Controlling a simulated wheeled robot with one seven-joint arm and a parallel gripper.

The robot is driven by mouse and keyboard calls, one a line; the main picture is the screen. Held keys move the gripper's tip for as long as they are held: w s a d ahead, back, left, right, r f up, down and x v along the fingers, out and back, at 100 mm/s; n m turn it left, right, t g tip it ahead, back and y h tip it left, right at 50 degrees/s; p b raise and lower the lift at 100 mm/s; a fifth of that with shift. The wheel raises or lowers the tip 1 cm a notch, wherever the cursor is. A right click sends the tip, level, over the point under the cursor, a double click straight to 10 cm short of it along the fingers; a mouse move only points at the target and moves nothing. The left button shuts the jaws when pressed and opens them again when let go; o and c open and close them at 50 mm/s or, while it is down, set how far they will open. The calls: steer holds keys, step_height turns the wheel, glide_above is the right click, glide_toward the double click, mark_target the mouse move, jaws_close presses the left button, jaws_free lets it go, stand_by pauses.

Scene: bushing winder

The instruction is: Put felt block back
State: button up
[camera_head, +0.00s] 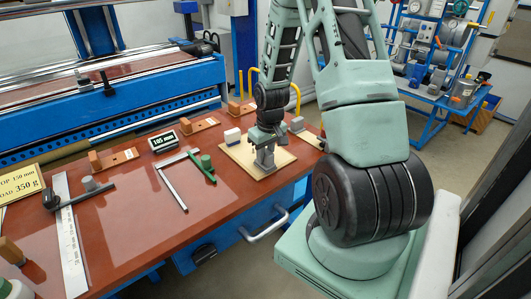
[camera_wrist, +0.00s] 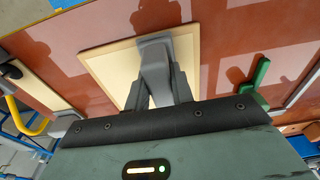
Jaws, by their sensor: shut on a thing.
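My gripper (camera_head: 264,148) points down over a pale square board (camera_head: 284,158) on the red-brown bench. It is shut on a grey block (camera_wrist: 156,62), which I take to be the felt block. In the wrist view the block stands between the two fingers, its wider far end at the board (camera_wrist: 105,62). I cannot tell whether it touches the board.
A green tool (camera_head: 203,168) and a metal square (camera_head: 172,183) lie left of the board. A display reading 105 mm (camera_head: 164,142), wooden blocks (camera_head: 199,125) and a long steel rule (camera_head: 70,235) are further left. A blue winding machine (camera_head: 130,115) stands behind.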

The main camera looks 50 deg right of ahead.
steer(key=shift+f, duration=0.2)
steer(key=o, duration=1)
steer(key=shift+c, duration=0.2)
steer(key=shift+r, duration=0.1)
